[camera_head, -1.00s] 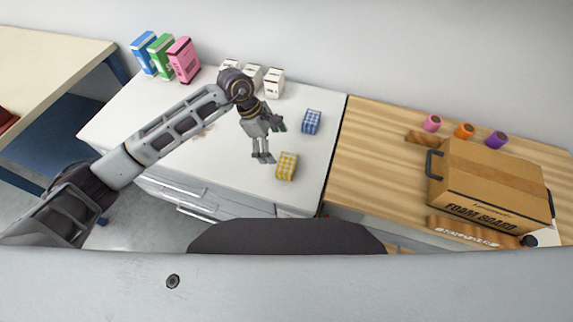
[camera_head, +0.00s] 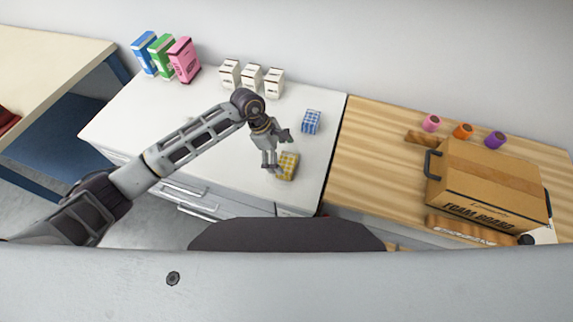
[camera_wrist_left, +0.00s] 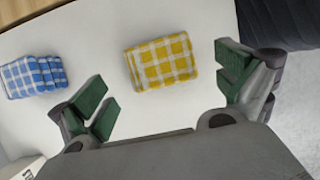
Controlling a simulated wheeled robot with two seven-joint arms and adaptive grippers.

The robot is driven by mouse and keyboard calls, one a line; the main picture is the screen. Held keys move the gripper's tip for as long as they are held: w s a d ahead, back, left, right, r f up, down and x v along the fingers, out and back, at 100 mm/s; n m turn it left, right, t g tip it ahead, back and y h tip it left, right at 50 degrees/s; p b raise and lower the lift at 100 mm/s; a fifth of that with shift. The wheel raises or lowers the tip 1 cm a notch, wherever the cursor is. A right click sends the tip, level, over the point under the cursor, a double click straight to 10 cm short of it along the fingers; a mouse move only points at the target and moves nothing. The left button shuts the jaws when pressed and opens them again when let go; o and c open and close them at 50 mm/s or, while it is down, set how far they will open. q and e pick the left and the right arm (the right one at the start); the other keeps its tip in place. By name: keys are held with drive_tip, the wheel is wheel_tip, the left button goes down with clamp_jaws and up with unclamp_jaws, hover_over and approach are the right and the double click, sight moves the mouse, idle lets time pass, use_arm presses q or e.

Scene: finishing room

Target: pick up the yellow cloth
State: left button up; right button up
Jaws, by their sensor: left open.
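The yellow cloth (camera_head: 289,166) is a folded yellow-and-white checked bundle on the white countertop, near its front edge. In the left wrist view the yellow cloth (camera_wrist_left: 162,61) lies ahead of my left gripper, between the lines of its two fingers. My left gripper (camera_head: 276,165) is above the counter beside the cloth and covers part of its left side in the head view. In the wrist view the green-padded fingers of my left gripper (camera_wrist_left: 168,92) are spread wide with nothing between them. My right gripper is not in view.
A blue checked cloth (camera_head: 311,122) lies behind the yellow one. White boxes (camera_head: 252,77) and coloured boxes (camera_head: 166,57) stand at the back. A wooden counter (camera_head: 365,160) on the right holds a cardboard box (camera_head: 488,188) and spools (camera_head: 463,131). The white counter's left middle is clear.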

sight(285, 161)
use_arm(q)
drive_tip(key=shift+p+x, duration=0.3)
drive_tip(key=shift+x, duration=0.5)
drive_tip(key=shift+p+x, duration=0.3)
drive_tip(key=shift+x, duration=0.95)
drive_tip(key=shift+d+f, duration=0.15)
drive_tip(key=shift+f, duration=0.05)
drive_tip(key=shift+c, duration=0.4)
drive_tip(key=c, duration=0.9)
drive_tip(key=shift+r, duration=0.15)
